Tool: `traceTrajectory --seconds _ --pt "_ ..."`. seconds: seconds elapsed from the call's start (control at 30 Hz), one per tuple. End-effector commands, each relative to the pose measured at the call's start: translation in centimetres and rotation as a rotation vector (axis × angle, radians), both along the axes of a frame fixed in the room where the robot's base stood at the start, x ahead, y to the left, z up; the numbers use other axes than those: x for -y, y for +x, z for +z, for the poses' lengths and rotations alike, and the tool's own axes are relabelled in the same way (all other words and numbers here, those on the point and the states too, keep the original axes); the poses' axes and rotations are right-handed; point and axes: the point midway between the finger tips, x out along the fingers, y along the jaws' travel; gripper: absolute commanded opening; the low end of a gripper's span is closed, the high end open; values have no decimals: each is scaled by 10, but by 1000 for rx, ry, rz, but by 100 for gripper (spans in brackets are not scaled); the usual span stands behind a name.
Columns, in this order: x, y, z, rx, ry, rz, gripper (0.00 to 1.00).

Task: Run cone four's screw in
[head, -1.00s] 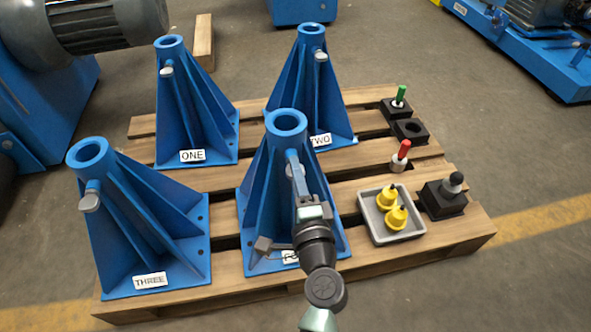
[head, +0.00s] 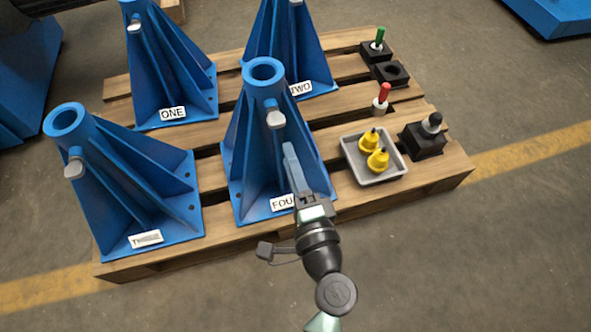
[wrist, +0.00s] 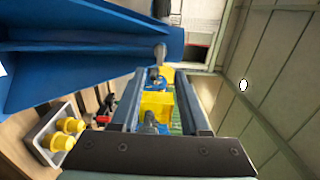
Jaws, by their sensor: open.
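Cone four (head: 247,160) is a blue finned stand with an open round collar, labelled FOUR at its base. Its screw (head: 276,118) has a grey head and sticks out from the collar's near side. My gripper (head: 290,150) is below the screw head in the head view, apart from it and holding nothing. In the wrist view my gripper (wrist: 160,76) has its two fingers spread. A grey screw head (wrist: 160,52) shows beyond the fingertips, roughly centred between them. How deep the screw sits in the collar cannot be told.
Cones one (head: 165,75), two (head: 290,50) and three (head: 130,190) stand on the wooden pallet (head: 222,248). A grey tray (head: 385,180) with two yellow pieces is right of cone four. Black blocks and a red-topped piece (head: 382,97) are beyond it.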

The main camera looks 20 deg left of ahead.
Motion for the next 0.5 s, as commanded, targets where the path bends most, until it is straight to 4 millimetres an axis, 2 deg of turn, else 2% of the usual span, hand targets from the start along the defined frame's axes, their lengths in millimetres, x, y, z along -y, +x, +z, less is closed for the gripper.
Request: traceTrajectory --seconds 0.03,0.2,0.5 --pt "5 -8 1 -2 1 -1 45" --pt "15 -22 0 -2 1 0 45" --pt "17 -25 0 1 1 1 45"
